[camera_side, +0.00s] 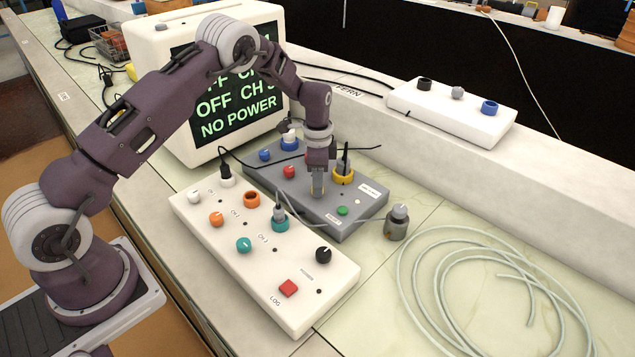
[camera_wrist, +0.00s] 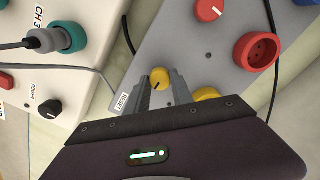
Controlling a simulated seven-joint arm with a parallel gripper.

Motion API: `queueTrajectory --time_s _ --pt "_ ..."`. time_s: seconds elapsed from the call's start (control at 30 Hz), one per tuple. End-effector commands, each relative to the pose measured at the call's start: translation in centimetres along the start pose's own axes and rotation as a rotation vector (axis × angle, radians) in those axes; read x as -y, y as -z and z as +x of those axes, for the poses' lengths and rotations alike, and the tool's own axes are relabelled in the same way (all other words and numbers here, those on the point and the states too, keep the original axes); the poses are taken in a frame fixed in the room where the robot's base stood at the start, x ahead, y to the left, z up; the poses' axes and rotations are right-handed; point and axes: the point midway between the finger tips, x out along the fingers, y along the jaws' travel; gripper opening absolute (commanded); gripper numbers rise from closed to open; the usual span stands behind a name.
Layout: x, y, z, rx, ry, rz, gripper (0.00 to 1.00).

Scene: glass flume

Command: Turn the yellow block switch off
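The yellow knob (camera_wrist: 159,77) on the grey block shows between my fingertips in the wrist view, with a short dark mark toward its lower left. My gripper (camera_wrist: 161,78) is open, with one finger on each side of the knob; narrow gaps seem to remain. In the side view my gripper (camera_side: 318,192) points down at the grey block (camera_side: 300,203) and hides the knob. A yellow socket (camera_side: 343,175) with a black plug stands just right of my gripper. It is partly hidden behind my gripper in the wrist view (camera_wrist: 207,94).
A red knob (camera_side: 288,172) and a green button (camera_side: 343,210) are on the grey block. A white block (camera_side: 262,262) with knobs and plugs lies in front. Cables cross both. A monitor (camera_side: 225,100) reads "NO POWER". Coiled tubing (camera_side: 440,290) lies right.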

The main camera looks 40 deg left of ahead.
Motion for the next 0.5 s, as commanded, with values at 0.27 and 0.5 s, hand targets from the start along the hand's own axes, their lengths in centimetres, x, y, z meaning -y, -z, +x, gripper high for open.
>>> queueTrajectory --time_s 0.27,0.5 --pt "0.00 0.01 -0.04 0.000 0.000 -0.005 0.00" --pt "0.01 0.01 -0.06 0.000 0.000 -0.081 0.00"
